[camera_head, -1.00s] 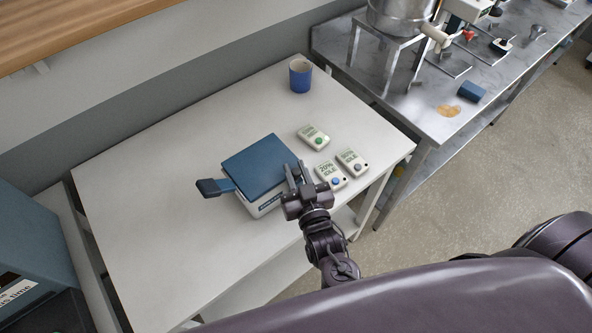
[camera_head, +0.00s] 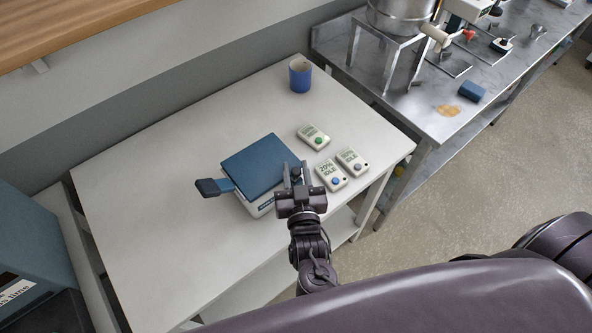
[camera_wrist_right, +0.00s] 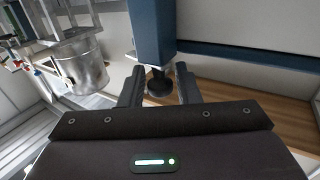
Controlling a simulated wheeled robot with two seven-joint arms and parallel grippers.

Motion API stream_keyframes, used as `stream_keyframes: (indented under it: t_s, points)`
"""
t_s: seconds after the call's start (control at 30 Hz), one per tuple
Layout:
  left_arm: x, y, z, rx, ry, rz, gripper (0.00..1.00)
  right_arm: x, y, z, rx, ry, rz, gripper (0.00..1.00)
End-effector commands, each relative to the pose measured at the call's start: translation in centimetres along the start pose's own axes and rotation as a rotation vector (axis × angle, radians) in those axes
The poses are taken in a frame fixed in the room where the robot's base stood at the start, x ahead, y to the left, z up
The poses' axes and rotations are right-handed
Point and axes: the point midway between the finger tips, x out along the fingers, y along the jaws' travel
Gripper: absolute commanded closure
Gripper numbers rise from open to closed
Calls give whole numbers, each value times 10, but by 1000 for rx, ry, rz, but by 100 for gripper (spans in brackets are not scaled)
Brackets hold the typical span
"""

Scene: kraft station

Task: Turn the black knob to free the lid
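A small box with a blue lid (camera_head: 258,165) and a white base (camera_head: 260,208) sits on the white table. A dark blue handle (camera_head: 209,187) sticks out from its left side. My right gripper (camera_head: 295,172) is at the box's right front edge. In the right wrist view the black knob (camera_wrist_right: 158,84) sits under the blue lid edge (camera_wrist_right: 152,35), between my open right fingers (camera_wrist_right: 159,86). A gap shows on each side of the knob. In the head view the gripper mostly hides the knob. My left gripper is not in view.
A blue cup (camera_head: 300,75) stands at the back of the white table (camera_head: 140,200). A steel bench (camera_head: 420,125) is at the right. The table left of the box is clear.

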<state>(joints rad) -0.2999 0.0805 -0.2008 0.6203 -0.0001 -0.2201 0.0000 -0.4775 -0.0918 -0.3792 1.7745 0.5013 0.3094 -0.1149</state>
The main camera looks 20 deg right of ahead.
Motion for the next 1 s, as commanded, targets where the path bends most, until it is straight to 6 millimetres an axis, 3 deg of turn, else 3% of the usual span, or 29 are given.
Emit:
stream_keyframes:
  t_s: [0.1,0.43,0.8,1.0]
  points:
    - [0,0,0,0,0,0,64,0,0,0,0,0,-1,58]
    - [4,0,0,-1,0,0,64,-6,0,2,0,-2,-1,58]
    - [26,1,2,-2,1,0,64,-64,0,4,-1,-2,-2,58]
    - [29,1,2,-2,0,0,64,-78,0,0,1,0,0,58]
